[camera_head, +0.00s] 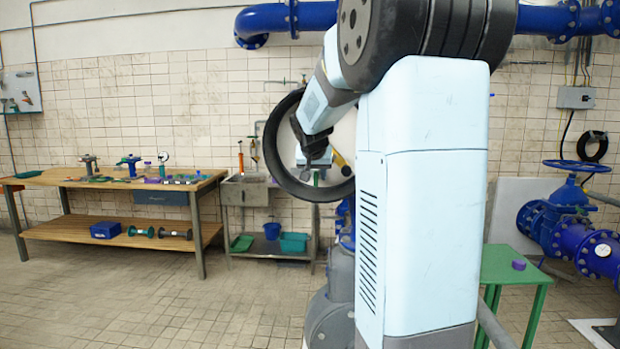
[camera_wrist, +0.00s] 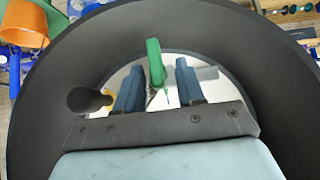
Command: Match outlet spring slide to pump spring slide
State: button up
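My gripper (camera_wrist: 160,72) shows in the wrist view with its two blue fingers apart. An upright green piece (camera_wrist: 154,60) stands between the fingers, with gaps on both sides; I cannot tell if it is a slide. A large black ring (camera_wrist: 60,95) surrounds the fingers in the wrist view, around a pale, shiny area. In the head view this black ring (camera_head: 272,135) stands in front of the tiled wall, around the end of my arm. My fingertips are hard to make out there. I cannot identify either the outlet or the pump spring slide.
A wooden workbench (camera_head: 50,181) with small tools stands at the left, beside a sink (camera_head: 248,190). A green table (camera_head: 505,268) with a purple piece (camera_head: 519,265) stands right of my arm. Blue valves and pipes (camera_head: 575,225) are at far right. The left floor is clear.

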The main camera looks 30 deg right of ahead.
jog(key=shift+x, duration=0.8)
grip_shut()
